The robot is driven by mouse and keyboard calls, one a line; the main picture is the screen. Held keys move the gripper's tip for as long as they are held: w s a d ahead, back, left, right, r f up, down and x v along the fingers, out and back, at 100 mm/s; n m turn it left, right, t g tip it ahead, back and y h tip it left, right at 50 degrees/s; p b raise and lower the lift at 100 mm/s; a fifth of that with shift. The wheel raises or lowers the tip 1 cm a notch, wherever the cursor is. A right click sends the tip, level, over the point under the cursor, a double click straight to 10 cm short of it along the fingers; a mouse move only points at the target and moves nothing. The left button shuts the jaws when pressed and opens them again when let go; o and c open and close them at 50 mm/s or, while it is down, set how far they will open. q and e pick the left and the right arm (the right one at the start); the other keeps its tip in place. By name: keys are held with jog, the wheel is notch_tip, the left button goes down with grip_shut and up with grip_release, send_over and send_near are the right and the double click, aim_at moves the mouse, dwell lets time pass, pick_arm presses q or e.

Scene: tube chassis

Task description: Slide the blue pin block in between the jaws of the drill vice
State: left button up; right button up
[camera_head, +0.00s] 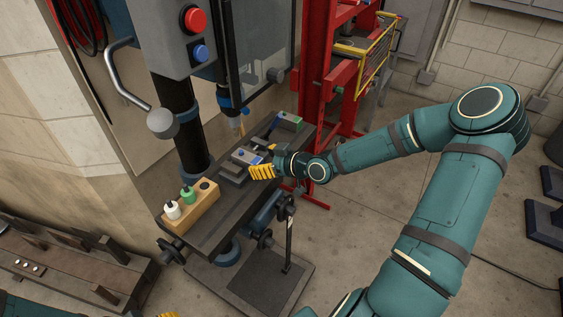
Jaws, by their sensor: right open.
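The drill vice (232,171) is a small dark grey vice on the drill press table. A light grey block with blue on it, which looks like the blue pin block (246,156), is at the vice, close to my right gripper. I cannot tell whether it sits between the jaws or on top of them. My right gripper (262,171) has yellow fingers and reaches in from the right, open, beside the block; the fingers partly hide the block's near end. A yellow piece of what looks like my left gripper (168,315) just shows at the bottom edge; its jaws are cut off.
A wooden holder (203,211) with white and green capped pieces stands at the table's near left end. A green-ended block (290,119) lies at the far end. The drill chuck (238,118) hangs above the vice. A red frame (318,85) stands behind.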

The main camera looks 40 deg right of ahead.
jog(key=v, duration=0.7)
jog(key=shift+s+d+r, duration=0.15)
jog(key=shift+s+r, duration=0.05)
jog(key=shift+s, duration=0.15)
